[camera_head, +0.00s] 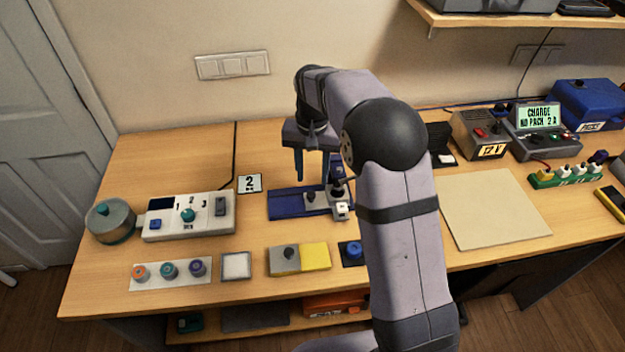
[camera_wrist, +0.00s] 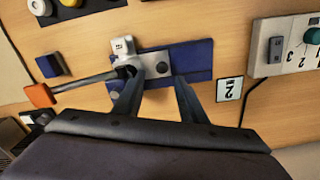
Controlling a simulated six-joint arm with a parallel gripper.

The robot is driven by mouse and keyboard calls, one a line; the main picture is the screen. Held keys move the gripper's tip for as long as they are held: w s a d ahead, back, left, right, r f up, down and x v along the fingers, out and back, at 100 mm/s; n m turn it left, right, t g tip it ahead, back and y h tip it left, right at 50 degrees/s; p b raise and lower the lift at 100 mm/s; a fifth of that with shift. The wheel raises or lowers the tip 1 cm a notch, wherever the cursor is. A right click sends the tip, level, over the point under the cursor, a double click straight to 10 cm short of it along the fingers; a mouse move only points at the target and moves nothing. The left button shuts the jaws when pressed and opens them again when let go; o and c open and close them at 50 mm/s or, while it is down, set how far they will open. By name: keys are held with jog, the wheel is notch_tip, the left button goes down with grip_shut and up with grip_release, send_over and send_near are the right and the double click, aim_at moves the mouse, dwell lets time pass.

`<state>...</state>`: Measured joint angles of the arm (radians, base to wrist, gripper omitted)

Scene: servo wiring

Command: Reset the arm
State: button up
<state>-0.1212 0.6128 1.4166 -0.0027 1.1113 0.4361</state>
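My gripper (camera_head: 317,172) is above the middle of the wooden table, pointing down. Its two dark fingers are apart with nothing between them, and the wrist view also shows the gap (camera_wrist: 157,92). Below it lies a blue base plate (camera_head: 285,204) carrying a grey metal fixture with dark knobs, also in the wrist view (camera_wrist: 198,58). A small white block (camera_head: 342,210) sits at the fixture's front right. In the wrist view a rod with an orange end (camera_wrist: 40,95) reaches to the fixture. My arm hides part of the table right of the fixture.
Left are a control box (camera_head: 189,216), a round grey-green pot (camera_head: 111,221) and a card marked 2 (camera_head: 249,183). In front are a strip of coloured knobs (camera_head: 169,271) and a grey-yellow block (camera_head: 314,256). Right are a bare beige mat (camera_head: 493,209) and a charger (camera_head: 540,118).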

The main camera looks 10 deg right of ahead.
jog(key=shift+r, duration=0.1)
dwell(0.4)
jog(key=shift+s+r, duration=0.15)
jog(key=shift+r, duration=0.2)
jog(key=s+d+f+n, duration=0.1)
jog(key=s+d, duration=0.2)
jog(key=s, duration=1)
jog(key=s+d+f+n, duration=0.2)
jog(key=s, duration=1.1)
jog(key=shift+d+f+n, duration=0.3)
jog(key=shift+d, duration=0.1)
